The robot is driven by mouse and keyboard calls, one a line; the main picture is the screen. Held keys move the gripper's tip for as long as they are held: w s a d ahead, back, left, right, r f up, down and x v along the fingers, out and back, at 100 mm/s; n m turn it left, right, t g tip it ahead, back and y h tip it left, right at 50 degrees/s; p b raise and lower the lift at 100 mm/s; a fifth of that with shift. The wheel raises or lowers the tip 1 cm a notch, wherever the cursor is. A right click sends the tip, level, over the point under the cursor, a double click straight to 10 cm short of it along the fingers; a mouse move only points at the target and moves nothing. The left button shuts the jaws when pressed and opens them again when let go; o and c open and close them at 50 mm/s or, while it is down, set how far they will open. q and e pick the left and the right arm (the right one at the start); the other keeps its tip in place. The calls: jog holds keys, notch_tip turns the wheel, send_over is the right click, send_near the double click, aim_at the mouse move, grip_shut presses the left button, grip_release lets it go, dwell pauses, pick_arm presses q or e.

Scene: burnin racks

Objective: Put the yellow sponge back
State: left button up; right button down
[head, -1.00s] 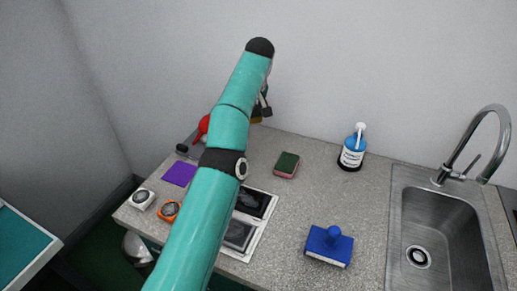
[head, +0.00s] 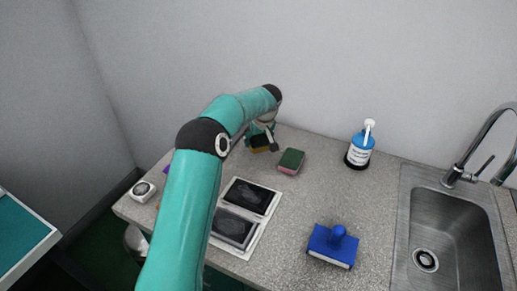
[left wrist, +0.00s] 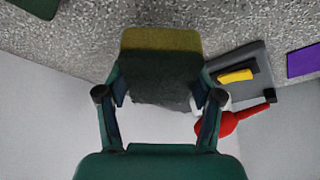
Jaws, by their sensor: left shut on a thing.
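The yellow sponge (head: 261,148) has a dark scouring side and is in my left gripper (head: 263,133), near the back edge of the counter by the wall. In the left wrist view the yellow sponge (left wrist: 160,39) sits between the two fingers of the left gripper (left wrist: 160,92), which are shut on its sides. Whether it touches the counter is unclear. A pink sponge with a green top (head: 290,161) lies on the counter just right of the gripper. My right gripper is not in view.
A blue soap bottle (head: 360,149), a blue-handled brush (head: 332,246), a sink (head: 440,235) and a panel with two dark pads (head: 247,195) are on the counter. The wrist view shows a grey tray (left wrist: 256,58) with a yellow piece, a red bulb (left wrist: 225,124) and a purple square (left wrist: 304,60).

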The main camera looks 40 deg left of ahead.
aim_at(258, 155)
pick_arm(q)
jog(key=shift+f+p, duration=0.3)
jog(key=shift+f, duration=1.9)
jog(key=o, duration=1.1)
jog(key=shift+d+r, duration=0.2)
jog(key=shift+r, duration=0.35)
jog(key=b+v, duration=0.2)
jog(key=v, duration=0.9)
jog(key=shift+s+f, duration=0.1)
jog(key=shift+f, duration=0.05)
